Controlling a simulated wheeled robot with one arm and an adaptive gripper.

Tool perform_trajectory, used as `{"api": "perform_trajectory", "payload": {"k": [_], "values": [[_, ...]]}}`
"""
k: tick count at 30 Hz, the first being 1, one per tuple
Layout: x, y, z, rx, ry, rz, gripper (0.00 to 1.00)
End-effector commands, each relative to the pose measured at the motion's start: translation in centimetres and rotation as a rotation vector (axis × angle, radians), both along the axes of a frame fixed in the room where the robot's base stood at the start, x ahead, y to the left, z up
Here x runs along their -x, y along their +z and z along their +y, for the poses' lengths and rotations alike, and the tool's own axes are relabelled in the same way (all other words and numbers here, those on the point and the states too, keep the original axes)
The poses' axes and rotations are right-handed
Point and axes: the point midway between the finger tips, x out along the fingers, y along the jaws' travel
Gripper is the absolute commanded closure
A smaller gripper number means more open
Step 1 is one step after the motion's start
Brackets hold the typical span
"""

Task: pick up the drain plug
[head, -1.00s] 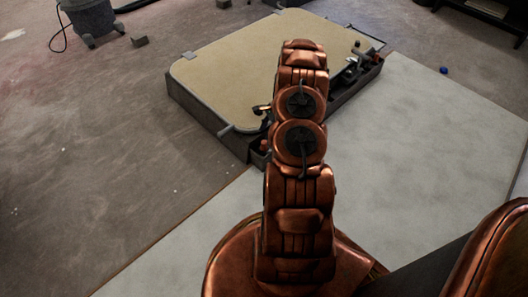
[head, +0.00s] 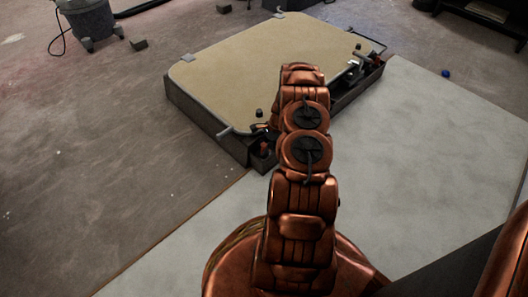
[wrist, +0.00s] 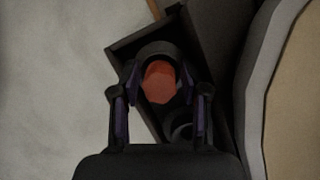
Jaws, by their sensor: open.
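A red-orange faceted piece, which looks like the drain plug (wrist: 160,82), shows in the wrist view with a dark round collar around its far side. It is in a narrow dark tray (wrist: 122,48). My gripper (wrist: 160,92) is open, with one finger on each side of the red piece in the picture. I cannot tell how far above it the fingers are, or whether they touch it. In the head view a small reddish piece (head: 264,148) shows at the near corner of the tan-topped platform. My arm hides most of the gripper there.
The low tan-topped platform (head: 235,75) stands beside the tray, with a small black knob (head: 259,113) near its corner. A dark ring (wrist: 182,130) lies nearer in the tray. Several fittings line the platform's right edge. The pale floor panel (head: 420,150) is mostly clear.

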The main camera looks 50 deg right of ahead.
Motion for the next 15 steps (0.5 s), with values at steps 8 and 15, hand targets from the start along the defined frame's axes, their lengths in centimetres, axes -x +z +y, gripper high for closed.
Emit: {"api": "perform_trajectory", "payload": {"k": [8, 15], "values": [[-0.03, 0.0, 0.05, 0.0, 0.0, 0.0, 0.61], [-0.03, 0.0, 0.05, 0.0, 0.0, 0.0, 0.86]]}}
